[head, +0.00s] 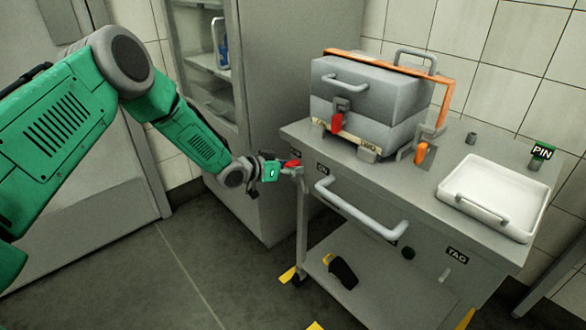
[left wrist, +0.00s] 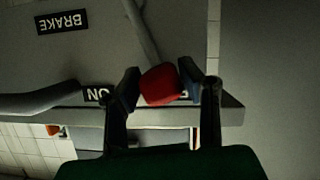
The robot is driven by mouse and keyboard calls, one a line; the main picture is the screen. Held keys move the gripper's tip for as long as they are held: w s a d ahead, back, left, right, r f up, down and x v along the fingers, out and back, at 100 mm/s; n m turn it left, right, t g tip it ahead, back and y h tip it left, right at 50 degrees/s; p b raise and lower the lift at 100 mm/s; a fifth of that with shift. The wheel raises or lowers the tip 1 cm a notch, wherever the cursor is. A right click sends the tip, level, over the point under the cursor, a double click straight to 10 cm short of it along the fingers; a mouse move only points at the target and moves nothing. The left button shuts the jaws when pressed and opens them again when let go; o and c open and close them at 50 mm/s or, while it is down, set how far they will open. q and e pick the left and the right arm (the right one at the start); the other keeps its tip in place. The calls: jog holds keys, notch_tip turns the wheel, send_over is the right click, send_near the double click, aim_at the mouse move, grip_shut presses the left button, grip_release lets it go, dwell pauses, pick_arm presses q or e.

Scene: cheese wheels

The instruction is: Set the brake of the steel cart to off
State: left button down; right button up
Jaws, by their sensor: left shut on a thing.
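The steel cart (head: 440,140) stands at the right in the head view. Its brake lever ends in a red knob (head: 292,163) at the cart's left front corner. My left gripper (head: 279,169) is shut on this knob. In the left wrist view the red knob (left wrist: 160,86) sits between both fingertips (left wrist: 160,80), with the grey lever (left wrist: 142,30) running up from it. A BRAKE label (left wrist: 62,22) and an ON label (left wrist: 97,94) lie left of the knob. Another white label behind the knob is mostly hidden. My right gripper is not in view.
A grey lidded box (head: 365,95) with a red latch and orange strap stands on the cart. A white tray (head: 492,197) lies right of it. A push handle (head: 360,212) juts from the cart's front. A cabinet (head: 270,100) stands close behind; floor at left is clear.

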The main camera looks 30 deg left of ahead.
pick_arm(q)
jog(key=shift+w+a+f, duration=0.1)
jog(key=shift+a+f, duration=0.05)
jog(key=shift+a, duration=0.6)
jog(key=shift+w, duration=0.1)
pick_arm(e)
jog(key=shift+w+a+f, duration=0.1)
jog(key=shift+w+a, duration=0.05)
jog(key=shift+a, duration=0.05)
pick_arm(q)
jog(key=shift+w, duration=0.1)
jog(key=shift+w+a, duration=0.1)
jog(key=shift+a, duration=0.2)
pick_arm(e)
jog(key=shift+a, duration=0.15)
pick_arm(q)
jog(key=c, duration=1.2)
grip_release()
jog(key=shift+o, duration=0.2)
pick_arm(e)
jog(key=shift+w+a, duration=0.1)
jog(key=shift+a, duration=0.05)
pick_arm(q)
jog(key=shift+f, duration=0.1)
jog(key=shift+s+a, duration=0.1)
jog(key=shift+s, duration=0.1)
